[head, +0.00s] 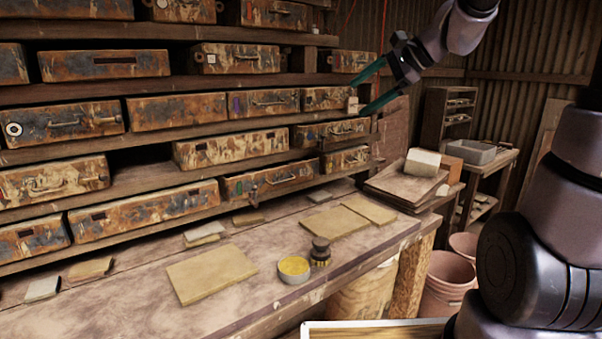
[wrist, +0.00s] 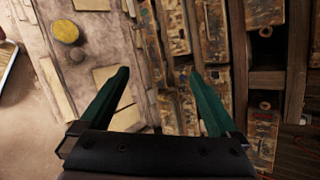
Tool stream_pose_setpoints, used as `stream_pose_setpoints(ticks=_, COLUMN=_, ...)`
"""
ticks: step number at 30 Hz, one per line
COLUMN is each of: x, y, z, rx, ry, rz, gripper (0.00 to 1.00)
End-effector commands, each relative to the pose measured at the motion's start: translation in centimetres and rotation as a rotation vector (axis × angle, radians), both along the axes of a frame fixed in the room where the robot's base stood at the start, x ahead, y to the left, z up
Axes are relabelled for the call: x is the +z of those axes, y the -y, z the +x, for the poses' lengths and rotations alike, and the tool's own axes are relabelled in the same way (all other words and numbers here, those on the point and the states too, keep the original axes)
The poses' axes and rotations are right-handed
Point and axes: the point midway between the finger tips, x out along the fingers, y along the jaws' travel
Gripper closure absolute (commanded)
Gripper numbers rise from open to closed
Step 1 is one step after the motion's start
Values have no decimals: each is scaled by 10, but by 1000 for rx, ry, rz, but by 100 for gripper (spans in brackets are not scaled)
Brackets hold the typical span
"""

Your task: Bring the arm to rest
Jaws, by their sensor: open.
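My gripper (head: 365,92) is raised in the upper right of the head view, in front of the right end of the drawer shelves. Its two green fingers are spread wide apart. In the wrist view my gripper (wrist: 160,75) also shows open, with nothing between its fingertips but the drawers and bench beyond. My arm comes down from the top right. I cannot tell how far the fingertips are from the drawer fronts.
Rusty drawers (head: 212,148) fill the shelves at left. The workbench (head: 130,305) below bears a yellow tin (head: 293,268), a dark brush (head: 320,252) and flat tiles (head: 210,272). Pink buckets (head: 447,282) stand on the floor. A side table at right holds a grey tray (head: 472,152).

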Motion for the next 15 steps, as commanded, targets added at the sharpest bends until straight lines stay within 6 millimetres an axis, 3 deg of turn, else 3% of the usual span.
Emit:
stream_pose_setpoints(ticks=1, x=1, y=2, z=-23, rx=44, ry=42, rz=-89, gripper=3)
stream_pose_setpoints(ticks=3, x=-1, y=10, z=-51, rx=102, ry=91, rz=-211, gripper=3)
stream_pose_setpoints(ticks=9, x=-10, y=44, z=-121, rx=252, ry=238, rz=-557, gripper=3)
stream_pose_setpoints(ticks=15, x=-16, y=80, z=-164, rx=353, ry=353, rz=-819, gripper=3)
